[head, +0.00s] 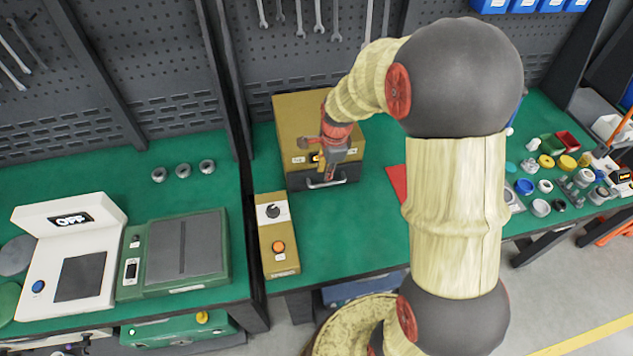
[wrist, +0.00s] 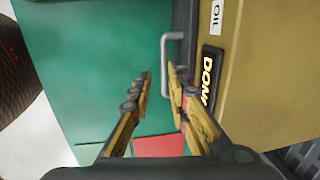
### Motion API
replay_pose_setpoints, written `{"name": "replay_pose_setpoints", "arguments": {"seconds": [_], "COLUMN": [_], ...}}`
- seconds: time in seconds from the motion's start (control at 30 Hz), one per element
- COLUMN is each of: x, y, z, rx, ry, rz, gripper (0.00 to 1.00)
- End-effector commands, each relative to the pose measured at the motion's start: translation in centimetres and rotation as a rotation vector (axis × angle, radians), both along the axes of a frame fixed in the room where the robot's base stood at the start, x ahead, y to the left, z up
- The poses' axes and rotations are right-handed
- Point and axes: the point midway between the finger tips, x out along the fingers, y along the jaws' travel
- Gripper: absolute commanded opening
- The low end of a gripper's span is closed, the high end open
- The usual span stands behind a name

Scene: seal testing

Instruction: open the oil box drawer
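The oil box (head: 300,108) is a mustard-yellow box at the back of the green bench, and it also shows in the wrist view (wrist: 265,85) with an "OIL" label. Its dark drawer (head: 347,174) is at the bottom front and looks shut. A grey bar handle (wrist: 165,50) stands out from the drawer front. My gripper (wrist: 160,73) is open at the handle, its two fingers apart. The handle bar appears to lie between the fingertips, with the right finger hiding part of it. I cannot tell whether a finger touches it.
A yellow control box (head: 278,248) with an orange button stands left of the drawer. A red sheet (head: 397,182) lies to the right. The green bench top (head: 345,230) in front of the drawer is clear. Small parts and bins crowd the far right.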

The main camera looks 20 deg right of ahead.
Motion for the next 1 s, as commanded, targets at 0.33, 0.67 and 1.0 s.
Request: {"name": "replay_pose_setpoints", "arguments": {"seconds": [0.33, 0.67, 1.0], "x": [0.6, 1.4, 1.7], "y": [-1.3, -1.5, -1.6], "z": [-1.9, -6.6, -7.8], "rx": [-0.045, -0.044, -0.045], "ry": [-0.014, -0.013, -0.016], "rz": [-0.009, -0.01, -0.01], "gripper": [0.18, 0.18, 0.18]}}
